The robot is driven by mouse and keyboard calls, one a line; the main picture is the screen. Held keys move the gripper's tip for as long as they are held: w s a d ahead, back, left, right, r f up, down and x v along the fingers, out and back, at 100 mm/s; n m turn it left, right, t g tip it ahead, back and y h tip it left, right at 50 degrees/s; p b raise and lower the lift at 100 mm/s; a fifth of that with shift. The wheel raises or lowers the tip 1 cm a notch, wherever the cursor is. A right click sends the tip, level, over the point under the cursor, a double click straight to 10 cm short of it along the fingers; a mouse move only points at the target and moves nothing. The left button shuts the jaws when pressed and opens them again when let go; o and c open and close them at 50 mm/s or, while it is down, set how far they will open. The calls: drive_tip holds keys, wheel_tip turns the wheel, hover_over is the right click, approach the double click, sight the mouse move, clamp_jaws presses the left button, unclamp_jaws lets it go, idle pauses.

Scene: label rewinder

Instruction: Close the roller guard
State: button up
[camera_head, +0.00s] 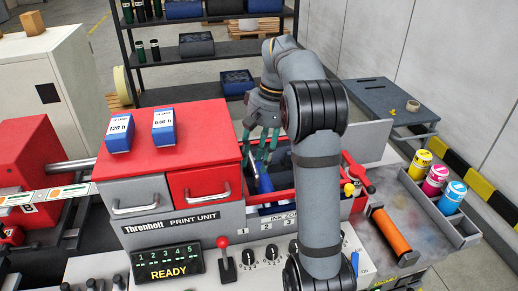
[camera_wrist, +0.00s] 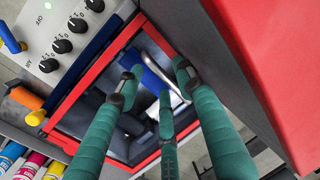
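The print unit (camera_head: 182,224) has an open roller bay with a red rim (camera_wrist: 92,72); a blue roller (camera_wrist: 147,78) shows inside. Left of the bay in the head view is a red cover (camera_head: 170,133) with a red front panel (camera_head: 190,179) and a metal handle (camera_head: 207,194); I cannot tell for sure which part is the guard. My gripper (camera_head: 262,150) is over the bay beside the cover. A pale metal bar (camera_wrist: 181,97) shows near the fingertips; contact is unclear. My arm hides part of the bay.
Two blue-and-white boxes (camera_head: 119,133) (camera_head: 163,127) stand on the red cover. An orange roller (camera_head: 391,234) and a tray (camera_head: 473,237) with several ink bottles are at the right. A control panel with knobs (camera_head: 246,256) lies in front. A shelf rack (camera_head: 129,62) stands behind.

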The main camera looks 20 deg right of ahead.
drive_tip(key=shift+s+d+r, duration=0.1)
drive_tip(key=shift+d+r, duration=0.1)
drive_tip(key=shift+r, duration=0.75)
drive_tip(key=shift+w+d+r, duration=0.1)
drive_tip(key=shift+d+r, duration=0.15)
drive_tip(key=shift+r, duration=0.75)
drive_tip(key=shift+s+d+r, duration=0.1)
drive_tip(key=shift+d+r, duration=0.1)
drive_tip(key=shift+r, duration=0.75)
drive_tip(key=shift+f, duration=0.1)
